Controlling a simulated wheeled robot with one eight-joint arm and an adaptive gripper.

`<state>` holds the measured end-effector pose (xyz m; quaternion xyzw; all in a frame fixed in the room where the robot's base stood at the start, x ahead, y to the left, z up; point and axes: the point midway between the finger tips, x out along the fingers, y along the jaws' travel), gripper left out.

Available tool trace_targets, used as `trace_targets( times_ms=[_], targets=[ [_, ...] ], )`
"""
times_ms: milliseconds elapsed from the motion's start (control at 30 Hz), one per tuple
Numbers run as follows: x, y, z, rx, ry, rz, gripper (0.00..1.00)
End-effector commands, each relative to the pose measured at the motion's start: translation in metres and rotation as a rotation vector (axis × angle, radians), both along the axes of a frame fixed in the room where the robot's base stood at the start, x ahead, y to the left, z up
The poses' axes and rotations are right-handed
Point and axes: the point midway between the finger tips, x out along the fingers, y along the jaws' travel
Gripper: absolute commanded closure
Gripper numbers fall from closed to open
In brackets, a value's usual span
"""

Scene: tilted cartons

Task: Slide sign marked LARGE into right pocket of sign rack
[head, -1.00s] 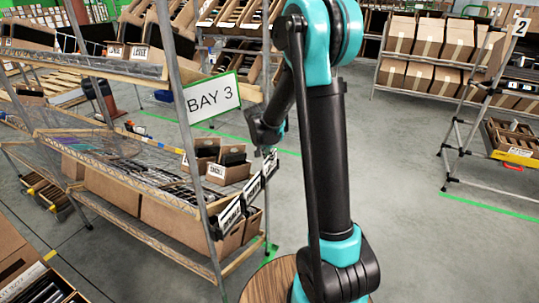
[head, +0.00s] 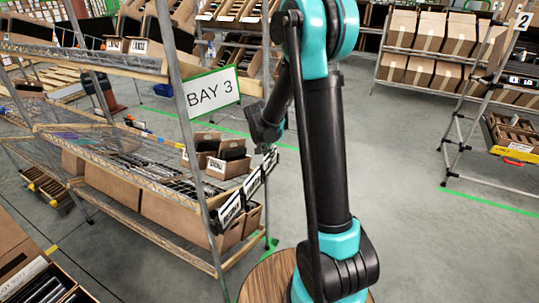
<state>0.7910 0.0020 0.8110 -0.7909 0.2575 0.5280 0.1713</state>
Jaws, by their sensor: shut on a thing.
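My gripper (head: 270,153) is small in the view, beyond the shelf's right end and partly behind my arm. It is shut on a dark sign with white lettering (head: 271,163), at the far end of a row along the shelf edge. The lettering is too small to read. Two more dark signs stand nearer in the row, a middle one (head: 252,185) and a near one (head: 230,209). The rack pockets are too small to tell apart, so I cannot tell how far the held sign sits in one.
The BAY 3 placard (head: 211,92) hangs on the shelf post close to my arm. Open cartons (head: 228,165) stand on the wire shelf (head: 120,165) behind the signs. Another rack of cartons (head: 425,45) stands at the back right.

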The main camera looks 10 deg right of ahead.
Motion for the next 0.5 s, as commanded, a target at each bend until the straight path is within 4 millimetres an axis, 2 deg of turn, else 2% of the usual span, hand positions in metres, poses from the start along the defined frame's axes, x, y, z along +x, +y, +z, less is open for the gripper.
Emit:
trace_targets(
  times_ms=[500],
  targets=[
    [0.0000,0.0000,-0.0049,0.000,0.000,0.000,1.00]
  ],
)
